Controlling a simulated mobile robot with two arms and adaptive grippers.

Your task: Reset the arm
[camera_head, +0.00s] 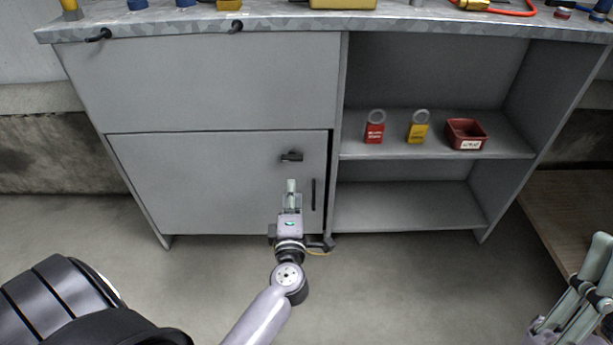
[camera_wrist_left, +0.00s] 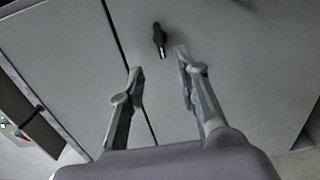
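My left gripper (camera_head: 291,186) is in front of the grey cabinet's lower left door (camera_head: 200,185), below its small black latch (camera_head: 291,156). In the left wrist view its two fingers (camera_wrist_left: 160,62) are spread apart with nothing between them. The black latch (camera_wrist_left: 159,38) shows just beyond the fingertips there, apart from them. A dark vertical handle (camera_head: 313,194) is on the door, right of the gripper. My right gripper (camera_head: 603,262) is at the lower right edge of the head view, partly cut off. I cannot tell whether it is open or shut.
Open shelves on the right hold a red padlock (camera_head: 374,130), a yellow padlock (camera_head: 418,128) and a red bin (camera_head: 466,134). The lower shelf (camera_head: 400,205) is empty. A worktop (camera_head: 290,22) with tools runs above. A wooden surface (camera_head: 568,210) is at the right. The floor in front is clear.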

